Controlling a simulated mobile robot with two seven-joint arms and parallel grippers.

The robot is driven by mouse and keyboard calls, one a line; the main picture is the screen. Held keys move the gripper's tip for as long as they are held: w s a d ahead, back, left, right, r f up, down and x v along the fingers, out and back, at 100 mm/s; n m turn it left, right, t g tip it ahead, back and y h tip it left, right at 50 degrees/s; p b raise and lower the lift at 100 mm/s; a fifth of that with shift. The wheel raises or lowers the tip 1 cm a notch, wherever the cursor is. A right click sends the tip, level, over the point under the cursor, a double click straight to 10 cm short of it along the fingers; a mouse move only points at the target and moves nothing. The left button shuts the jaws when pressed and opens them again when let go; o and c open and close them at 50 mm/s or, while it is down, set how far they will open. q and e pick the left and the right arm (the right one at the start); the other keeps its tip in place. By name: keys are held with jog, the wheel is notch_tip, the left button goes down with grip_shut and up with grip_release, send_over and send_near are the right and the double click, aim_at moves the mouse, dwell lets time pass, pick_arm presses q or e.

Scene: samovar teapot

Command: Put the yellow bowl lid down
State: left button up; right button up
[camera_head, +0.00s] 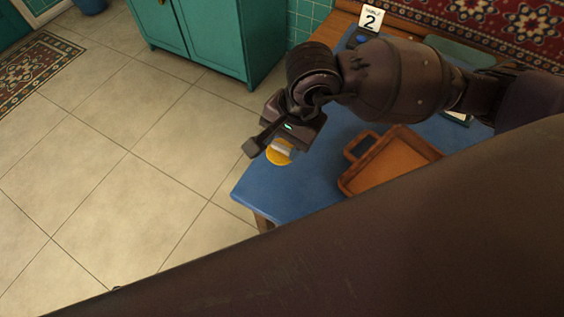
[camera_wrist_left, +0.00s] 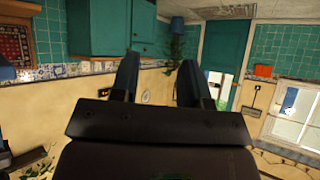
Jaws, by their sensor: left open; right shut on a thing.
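The yellow lid (camera_head: 277,157) shows in the head view as a small yellow round piece just under my right gripper (camera_head: 273,146), near the left end of the blue table (camera_head: 265,194). My right gripper is shut on the lid, and its fingers and wrist cover part of it. I cannot tell whether the lid touches the table top. My left gripper (camera_wrist_left: 158,82) shows in the left wrist view with its two fingers apart and nothing between them. It points towards the room's wall and cabinets, away from the table.
A brown tray with a handle (camera_head: 395,160) stands on the blue table, right of the lid. A card with the number 2 (camera_head: 370,19) stands at the back. Teal cabinets (camera_head: 210,40) stand beyond the table. My own arm hides the near part of the table.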

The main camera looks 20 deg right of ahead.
aim_at(287, 146)
notch_tip(287, 146, down, 3)
jog(key=shift+f, duration=0.1)
jog(key=shift+f+b, duration=0.3)
jog(key=shift+f, duration=0.3)
notch_tip(287, 146, down, 5)
jog(key=shift+f+b, duration=0.15)
jog(key=shift+b, duration=0.45)
jog(key=o, duration=1)
